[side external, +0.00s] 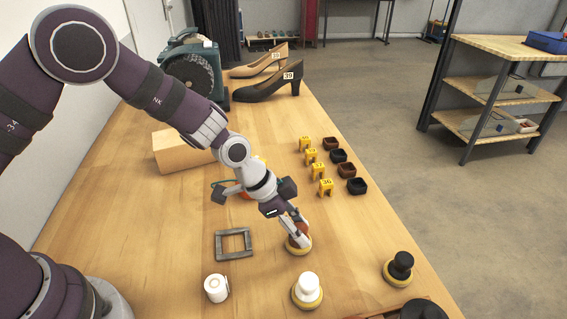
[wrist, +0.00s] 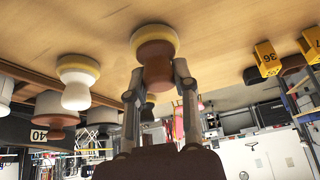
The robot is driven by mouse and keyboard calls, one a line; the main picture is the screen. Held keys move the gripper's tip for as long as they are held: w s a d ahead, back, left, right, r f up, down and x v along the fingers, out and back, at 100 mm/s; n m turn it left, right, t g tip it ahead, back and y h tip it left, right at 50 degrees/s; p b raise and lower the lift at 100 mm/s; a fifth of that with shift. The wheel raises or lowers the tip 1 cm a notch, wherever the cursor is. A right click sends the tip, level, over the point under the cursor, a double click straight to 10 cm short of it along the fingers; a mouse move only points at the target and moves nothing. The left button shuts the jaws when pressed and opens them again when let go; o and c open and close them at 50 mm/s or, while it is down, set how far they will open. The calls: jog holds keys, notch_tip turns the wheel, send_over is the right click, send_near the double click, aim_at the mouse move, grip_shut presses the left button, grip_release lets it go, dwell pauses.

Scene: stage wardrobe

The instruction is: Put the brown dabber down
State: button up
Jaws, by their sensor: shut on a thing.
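The brown dabber (side external: 300,243) has a brown handle and a round yellowish pad; it is upright, pad down, at the middle front of the table in the side view. It also shows in the wrist view (wrist: 155,45), its pad at or very close to the tabletop; I cannot tell whether it touches. My gripper (side external: 297,229) is shut on its brown handle, with one finger on each side in the wrist view (wrist: 157,80). The fingers hide part of the handle in the side view.
A white dabber (side external: 308,289) stands just in front, and a black dabber (side external: 399,266) to the right. Yellow number markers (side external: 326,187) and small dark trays (side external: 357,186) stand behind. Bare table lies to the right.

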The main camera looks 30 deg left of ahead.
jog(key=o, duration=0.9)
jog(key=shift+f, duration=0.1)
jog(key=shift+o, duration=0.2)
jog(key=v, duration=1.2)
jog(key=s+a+r+n+t+y, duration=0.2)
jog(key=s+a+r+n+y, duration=0.3)
jog(key=s+a+r+n, duration=0.3)
jog(key=s+a+n, duration=0.3)
jog(key=s, duration=0.1)
jog(key=shift+a+r, duration=0.15)
jog(key=shift+r, duration=0.05)
